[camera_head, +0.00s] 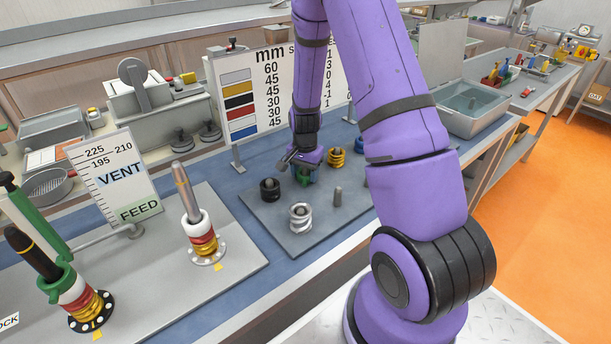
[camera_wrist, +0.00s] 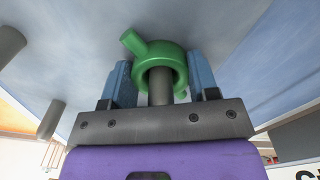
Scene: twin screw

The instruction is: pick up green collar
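The green collar (camera_wrist: 160,55) is a thick ring with a short stub handle. In the wrist view it sits around a grey peg. My gripper (camera_wrist: 162,78) has its two blue fingers on either side of the ring, and they look open, with the collar between or just beyond the tips. Contact cannot be made out. In the head view my gripper (camera_head: 305,163) points down over the grey plate (camera_head: 262,212), and the green collar (camera_head: 304,180) shows only partly beneath it.
Near the collar stand a black collar (camera_head: 270,190), a white one (camera_head: 300,217), a yellow one (camera_head: 336,158), a blue one (camera_head: 359,145) and a bare peg (camera_head: 338,196). To the left are two stacked screws (camera_head: 202,238) (camera_head: 75,290). A colour chart (camera_head: 265,90) stands behind.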

